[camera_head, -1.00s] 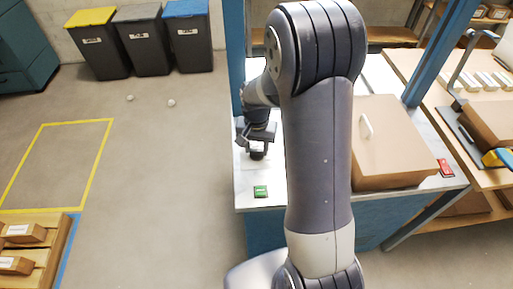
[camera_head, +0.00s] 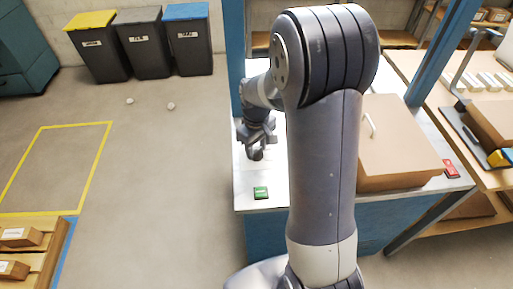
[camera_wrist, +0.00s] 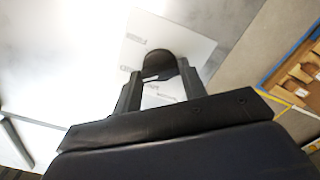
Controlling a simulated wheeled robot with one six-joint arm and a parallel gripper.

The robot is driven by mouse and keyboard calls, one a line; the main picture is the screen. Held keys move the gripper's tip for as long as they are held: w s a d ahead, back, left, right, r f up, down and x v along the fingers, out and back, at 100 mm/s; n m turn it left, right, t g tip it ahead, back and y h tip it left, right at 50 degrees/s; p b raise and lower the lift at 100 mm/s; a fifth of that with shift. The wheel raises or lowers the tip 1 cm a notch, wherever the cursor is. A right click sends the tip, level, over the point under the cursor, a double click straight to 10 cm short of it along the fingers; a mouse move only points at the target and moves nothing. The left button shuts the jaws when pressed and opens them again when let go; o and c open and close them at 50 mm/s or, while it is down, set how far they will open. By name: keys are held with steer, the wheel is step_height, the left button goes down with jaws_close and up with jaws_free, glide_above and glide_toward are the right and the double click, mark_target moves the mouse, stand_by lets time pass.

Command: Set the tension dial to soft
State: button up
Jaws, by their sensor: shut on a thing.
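The tension dial (camera_wrist: 158,62) is a dark round knob on a light plate (camera_wrist: 185,45) with small print too blurred to read. In the wrist view my gripper (camera_wrist: 159,78) has one finger on each side of the dial and is shut on it. In the head view my gripper (camera_head: 257,143) is over the white top of the machine, left of my arm. The dial shows there only as a small dark shape (camera_head: 255,155) under the fingers. I cannot read which setting the dial points to.
A green button (camera_head: 261,193) is at the front left of the white top, a red one (camera_head: 451,169) at the right. A brown cover with a pale handle (camera_head: 400,160) stands right of my arm. A blue post (camera_head: 234,60) rises close behind my gripper. Open floor lies left.

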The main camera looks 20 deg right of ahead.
mark_target(257, 150)
steer(key=n, duration=0.5)
steer(key=shift+n+b, duration=0.3)
steer(key=shift+b, duration=0.05)
steer(key=shift+n, duration=2.3)
steer(key=shift+r, duration=0.1)
steer(key=o, duration=1)
step_height(257, 150, up, 11)
steer(key=shift+f+b, duration=0.15)
steer(key=shift+b, duration=0.2)
steer(key=shift+f, duration=0.1)
step_height(257, 150, down, 11)
steer(key=shift+r, duration=0.1)
